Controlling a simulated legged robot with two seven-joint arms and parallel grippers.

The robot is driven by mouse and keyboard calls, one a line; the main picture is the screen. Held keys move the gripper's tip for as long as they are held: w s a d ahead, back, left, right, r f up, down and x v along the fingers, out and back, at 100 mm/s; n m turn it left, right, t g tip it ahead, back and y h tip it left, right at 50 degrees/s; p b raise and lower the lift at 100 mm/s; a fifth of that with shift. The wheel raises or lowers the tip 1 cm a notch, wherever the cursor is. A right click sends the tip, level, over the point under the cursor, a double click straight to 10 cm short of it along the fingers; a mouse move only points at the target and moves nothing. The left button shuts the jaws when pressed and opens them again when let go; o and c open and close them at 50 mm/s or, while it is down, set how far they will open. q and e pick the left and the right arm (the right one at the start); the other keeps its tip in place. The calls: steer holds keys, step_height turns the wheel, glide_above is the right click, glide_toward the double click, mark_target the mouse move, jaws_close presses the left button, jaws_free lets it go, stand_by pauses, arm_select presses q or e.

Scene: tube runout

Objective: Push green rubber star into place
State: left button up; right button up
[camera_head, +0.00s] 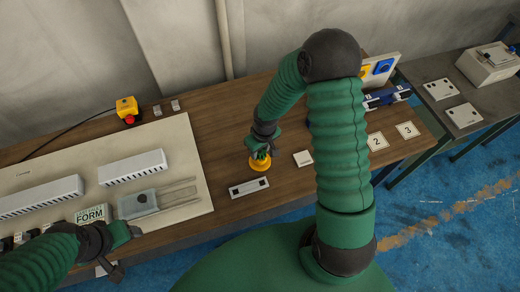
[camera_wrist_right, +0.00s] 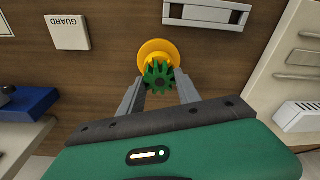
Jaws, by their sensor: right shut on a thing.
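The green rubber star (camera_wrist_right: 160,76) sits between the fingers of my right gripper (camera_wrist_right: 160,88) in the right wrist view. A round yellow piece (camera_wrist_right: 157,49) lies just behind it, and the star overlaps its edge in that view. Whether the star is seated in the yellow piece or only above it I cannot tell. In the head view my right gripper (camera_head: 262,145) points down at the yellow piece (camera_head: 260,164) on the wooden table, with the star mostly hidden. My left gripper (camera_head: 124,238) is at the lower left, beside a grey block; its finger gap is unclear.
A slotted plate (camera_head: 249,187) lies close in front of the yellow piece. A GUARD tile (camera_wrist_right: 68,32) lies nearby. The pale board (camera_head: 185,140) at left carries white slotted bars and a FORM label (camera_head: 91,214). A yellow box with a red button (camera_head: 127,109) stands behind.

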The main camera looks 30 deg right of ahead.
steer(key=o, duration=1.1)
steer(key=shift+s+a+f, duration=0.1)
steer(key=shift+s+f, duration=0.1)
steer(key=shift+s, duration=0.1)
steer(key=shift+o, duration=1.1)
arm_select(q)
steer(key=shift+a+f, duration=0.15)
steer(key=shift+a, duration=0.2)
arm_select(e)
steer(key=shift+o, duration=0.5)
steer(key=shift+a, duration=0.15)
arm_select(q)
steer(key=shift+d, duration=0.1)
arm_select(e)
steer(key=shift+o, duration=0.2)
steer(key=shift+d, duration=0.2)
